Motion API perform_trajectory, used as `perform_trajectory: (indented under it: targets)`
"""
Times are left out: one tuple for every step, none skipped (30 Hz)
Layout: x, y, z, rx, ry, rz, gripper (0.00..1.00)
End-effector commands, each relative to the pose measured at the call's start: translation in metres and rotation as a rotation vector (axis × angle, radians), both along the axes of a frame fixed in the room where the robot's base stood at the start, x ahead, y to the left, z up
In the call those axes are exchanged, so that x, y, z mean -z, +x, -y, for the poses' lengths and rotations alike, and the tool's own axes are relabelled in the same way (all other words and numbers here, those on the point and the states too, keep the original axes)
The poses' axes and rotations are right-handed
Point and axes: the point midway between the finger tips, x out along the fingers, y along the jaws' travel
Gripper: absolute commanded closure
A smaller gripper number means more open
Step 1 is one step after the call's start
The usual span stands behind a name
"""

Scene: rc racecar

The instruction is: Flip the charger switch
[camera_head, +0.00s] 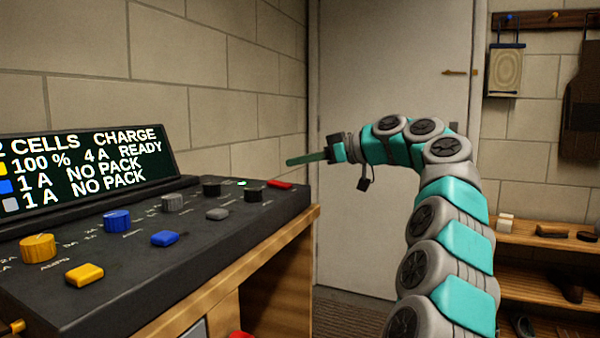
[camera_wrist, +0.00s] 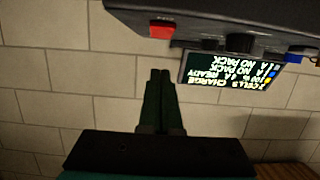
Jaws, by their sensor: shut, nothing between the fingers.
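The dark charger (camera_head: 150,255) sits on a wooden bench at the left. A red switch (camera_head: 280,184) is at its far right corner, beside a small lit green light (camera_head: 243,183). The red switch also shows at the top of the wrist view (camera_wrist: 162,31), where the scene is upside down. My gripper (camera_head: 290,162) is shut and empty, its green fingers pointing left. In the head view they appear just above the red switch. In the wrist view the fingertips (camera_wrist: 160,74) are apart from the switch. Which way the switch is set I cannot tell.
The charger's display (camera_head: 85,168) reads "CHARGE", "100 %", "4 A READY" and two "NO PACK" lines. Yellow, blue and grey knobs and buttons cover the panel. A block wall stands behind. A door (camera_head: 375,60) and a wooden shelf (camera_head: 540,235) are behind my arm.

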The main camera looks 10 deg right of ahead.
Motion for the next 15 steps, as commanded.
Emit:
perform_trajectory:
  targets:
    - [0.002,-0.006,0.014,0.006,0.002,-0.002,1.0]
    - [0.002,-0.009,0.019,0.007,0.003,-0.002,1.0]
    - [0.0,-0.014,0.027,0.008,0.003,-0.001,1.0]
    - [-0.001,-0.018,0.033,0.009,0.003,-0.001,1.0]
    - [-0.002,-0.022,0.038,0.009,0.002,-0.001,1.0]
    - [-0.003,-0.028,0.045,0.007,0.001,-0.002,1.0]
    - [-0.004,-0.031,0.05,0.007,0.001,-0.002,1.0]
    - [-0.005,-0.035,0.055,0.008,0.001,-0.002,1.0]
    - [-0.006,-0.039,0.061,0.01,0.002,-0.001,1.0]
    - [-0.007,-0.042,0.066,0.011,0.002,0.0,1.0]
    - [-0.007,-0.044,0.069,0.01,0.002,-0.001,1.0]
    - [-0.007,-0.047,0.073,0.008,0.002,-0.002,1.0]
    - [-0.007,-0.049,0.075,0.006,0.001,-0.003,1.0]
    - [-0.007,-0.051,0.076,0.005,0.001,-0.004,1.0]
    - [-0.007,-0.052,0.078,0.005,0.001,-0.004,1.0]
